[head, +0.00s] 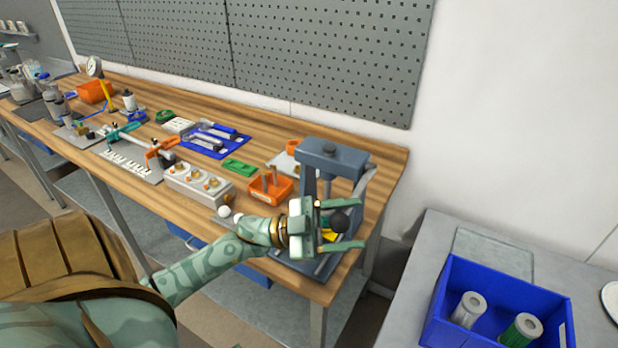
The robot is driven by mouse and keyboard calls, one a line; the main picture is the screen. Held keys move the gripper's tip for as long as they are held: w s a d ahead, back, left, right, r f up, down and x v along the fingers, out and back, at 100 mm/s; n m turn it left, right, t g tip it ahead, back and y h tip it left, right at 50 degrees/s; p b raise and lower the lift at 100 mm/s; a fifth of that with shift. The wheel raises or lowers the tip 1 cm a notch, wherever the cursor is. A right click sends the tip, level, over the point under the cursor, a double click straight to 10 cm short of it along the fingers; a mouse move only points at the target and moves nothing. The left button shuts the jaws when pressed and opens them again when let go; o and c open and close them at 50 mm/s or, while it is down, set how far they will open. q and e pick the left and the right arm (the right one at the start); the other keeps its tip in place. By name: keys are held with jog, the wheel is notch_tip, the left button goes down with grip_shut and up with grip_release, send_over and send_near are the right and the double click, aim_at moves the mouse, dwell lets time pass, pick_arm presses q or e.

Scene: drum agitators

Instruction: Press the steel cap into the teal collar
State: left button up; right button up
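My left gripper (361,223) reaches in front of the grey-blue bench press (331,148) at the right end of the wooden bench. Its two fingers are spread wide, one above and one below a dark ball knob (340,221). Neither finger appears to close on the knob. A small yellow piece (329,236) shows behind the fingers, low in the press. My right gripper is not in view.
An orange tray (283,194), a grey block with brass fittings (195,183) and a blue tool mat (212,152) lie left of the press. A blue bin (447,318) with two cylinders stands on a grey table at right. A pegboard wall is behind.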

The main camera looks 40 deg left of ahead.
pick_arm(q)
jog(key=b+v, duration=0.3)
jog(key=v, duration=1.3)
jog(key=shift+s+a, duration=0.1)
jog(key=shift+c, duration=0.2)
